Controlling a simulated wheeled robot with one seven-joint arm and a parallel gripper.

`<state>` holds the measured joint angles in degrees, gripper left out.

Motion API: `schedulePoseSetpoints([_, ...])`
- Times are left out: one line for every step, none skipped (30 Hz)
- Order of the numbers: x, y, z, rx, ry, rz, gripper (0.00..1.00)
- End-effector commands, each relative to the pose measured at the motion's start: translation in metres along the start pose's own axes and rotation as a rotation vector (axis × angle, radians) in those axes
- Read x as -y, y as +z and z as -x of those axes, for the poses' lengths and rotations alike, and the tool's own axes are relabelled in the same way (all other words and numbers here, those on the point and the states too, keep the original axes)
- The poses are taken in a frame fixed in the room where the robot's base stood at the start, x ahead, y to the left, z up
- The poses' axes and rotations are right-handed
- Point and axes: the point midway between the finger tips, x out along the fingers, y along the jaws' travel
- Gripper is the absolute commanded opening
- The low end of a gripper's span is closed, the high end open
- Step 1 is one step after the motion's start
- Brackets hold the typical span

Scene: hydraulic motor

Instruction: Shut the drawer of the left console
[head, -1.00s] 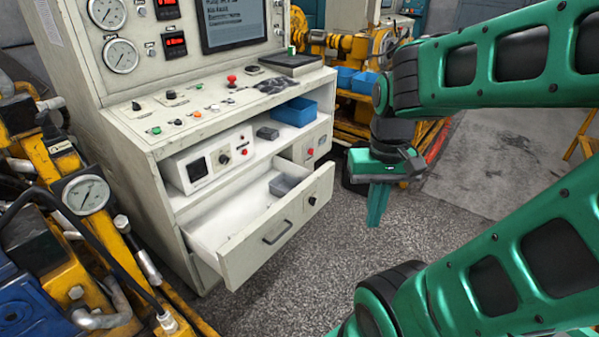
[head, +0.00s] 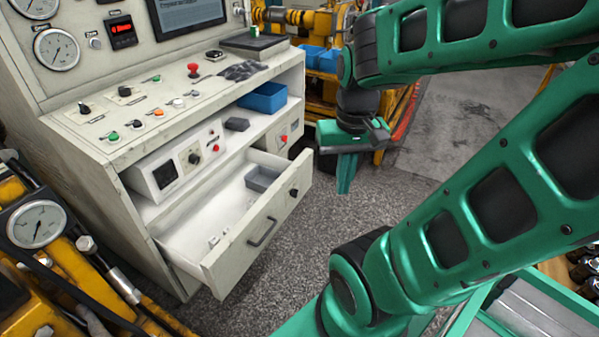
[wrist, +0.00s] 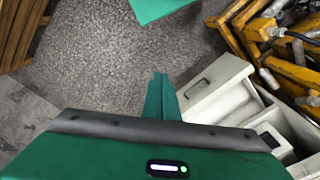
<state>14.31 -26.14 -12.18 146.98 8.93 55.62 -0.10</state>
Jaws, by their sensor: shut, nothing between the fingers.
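The left console (head: 95,140) is a worn cream cabinet with gauges, knobs and a sloped panel. Its drawer (head: 262,226) is pulled out, with a dark handle (head: 263,232) on its front. A small grey bin (head: 262,178) and a few small bits lie inside. The drawer also shows in the wrist view (wrist: 221,87), to the right of my fingers. My gripper (head: 346,188) is shut and empty, pointing down over the floor, to the right of the drawer front and apart from it. It also shows in the wrist view (wrist: 160,80).
A blue bin (head: 262,97) and a white instrument box (head: 175,165) sit on the shelf above the drawer. Yellow machinery with a gauge (head: 38,225) stands at the lower left. Speckled floor (head: 300,240) is clear in front of the drawer.

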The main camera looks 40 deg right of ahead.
Motion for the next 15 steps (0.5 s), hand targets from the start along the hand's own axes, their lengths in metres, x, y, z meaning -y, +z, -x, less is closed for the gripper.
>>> schedulePoseSetpoints([0.001,-0.015,-0.008,-0.013,0.004,-0.014,0.0])
schedulePoseSetpoints([0.002,-0.024,-0.013,-0.029,0.003,-0.021,0.0])
schedulePoseSetpoints([0.003,-0.038,-0.021,-0.052,0.001,-0.034,0.0])
schedulePoseSetpoints([0.004,-0.05,-0.026,-0.071,-0.003,-0.043,0.0])
schedulePoseSetpoints([0.005,-0.061,-0.033,-0.09,-0.007,-0.054,0.0])
schedulePoseSetpoints([0.006,-0.077,-0.041,-0.116,-0.015,-0.07,0.0])
schedulePoseSetpoints([0.007,-0.088,-0.048,-0.136,-0.022,-0.082,0.0])
schedulePoseSetpoints([0.008,-0.099,-0.055,-0.154,-0.029,-0.094,0.0])
schedulePoseSetpoints([0.009,-0.113,-0.064,-0.179,-0.041,-0.113,0.0])
schedulePoseSetpoints([0.009,-0.123,-0.071,-0.199,-0.052,-0.127,0.0])
schedulePoseSetpoints([0.01,-0.133,-0.078,-0.216,-0.062,-0.142,0.0])
schedulePoseSetpoints([0.01,-0.147,-0.087,-0.24,-0.077,-0.164,0.0])
schedulePoseSetpoints([0.01,-0.157,-0.095,-0.26,-0.09,-0.18,0.0])
schedulePoseSetpoints([0.01,-0.166,-0.102,-0.277,-0.102,-0.199,0.0])
schedulePoseSetpoints([0.01,-0.178,-0.111,-0.302,-0.12,-0.224,0.0])
